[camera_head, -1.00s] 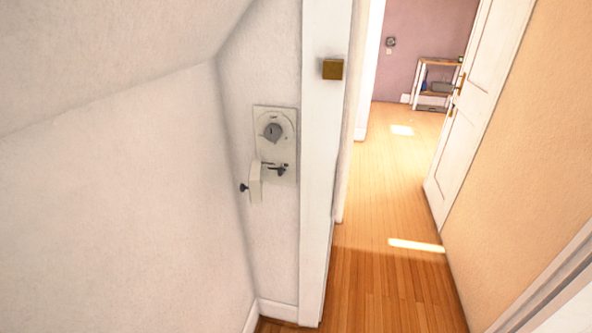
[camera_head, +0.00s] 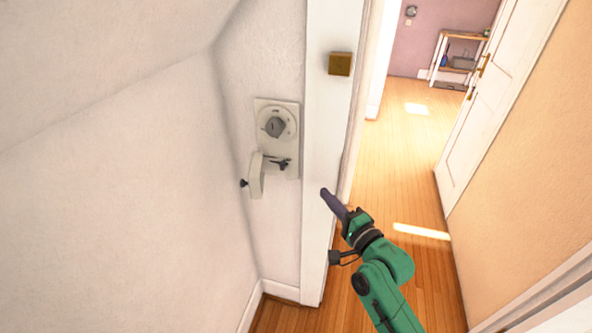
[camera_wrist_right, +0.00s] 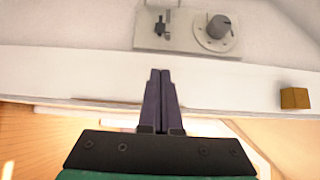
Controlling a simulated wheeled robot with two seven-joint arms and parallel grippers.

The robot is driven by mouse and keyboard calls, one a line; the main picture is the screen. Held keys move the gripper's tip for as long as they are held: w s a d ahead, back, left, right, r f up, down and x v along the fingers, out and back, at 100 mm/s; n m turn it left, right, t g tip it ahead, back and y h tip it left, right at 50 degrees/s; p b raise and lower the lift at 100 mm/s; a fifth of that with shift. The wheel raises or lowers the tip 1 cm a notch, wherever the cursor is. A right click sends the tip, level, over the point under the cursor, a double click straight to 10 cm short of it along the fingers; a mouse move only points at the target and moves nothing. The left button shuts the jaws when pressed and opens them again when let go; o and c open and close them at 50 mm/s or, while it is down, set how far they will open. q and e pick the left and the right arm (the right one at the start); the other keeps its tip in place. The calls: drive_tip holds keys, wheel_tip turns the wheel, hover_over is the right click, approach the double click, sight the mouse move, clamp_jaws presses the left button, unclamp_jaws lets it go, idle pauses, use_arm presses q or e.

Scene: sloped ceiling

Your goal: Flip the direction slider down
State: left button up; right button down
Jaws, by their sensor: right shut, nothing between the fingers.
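A pale control panel (camera_head: 292,147) is fixed to the narrow wall left of the white door frame. It bears a round grey dial (camera_head: 274,126) and, below it, a small dark slider lever (camera_head: 281,163). A small pale flap (camera_head: 257,176) with a dark knob stands out from the panel's lower left. My right gripper (camera_head: 325,192) is shut and empty, in front of the door frame, below and right of the panel. In the right wrist view the shut fingertips (camera_wrist_right: 160,73) point toward the panel (camera_wrist_right: 185,42), with the dial (camera_wrist_right: 217,27) and slider lever (camera_wrist_right: 160,25) beyond. They appear apart from it.
The white door frame (camera_head: 328,120) stands just right of the panel and carries a brass-coloured block (camera_head: 339,64). A sloped ceiling (camera_head: 100,70) closes in on the left. An open white door (camera_head: 485,100) and wooden floor (camera_head: 400,150) lie beyond the doorway.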

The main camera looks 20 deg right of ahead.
drive_tip(key=p, duration=0.2)
approach(286, 164)
drive_tip(key=w+d, duration=0.2)
drive_tip(key=w, duration=0.1)
drive_tip(key=shift+w+d+r, duration=0.1)
drive_tip(key=shift+w+r, duration=0.05)
drive_tip(key=shift+w, duration=0.15)
drive_tip(key=shift+w+a+p, duration=0.65)
drive_tip(key=shift+w+a, duration=0.2)
drive_tip(key=shift+a, duration=0.3)
drive_tip(key=shift+w+a, duration=0.2)
drive_tip(key=shift+a, duration=0.4)
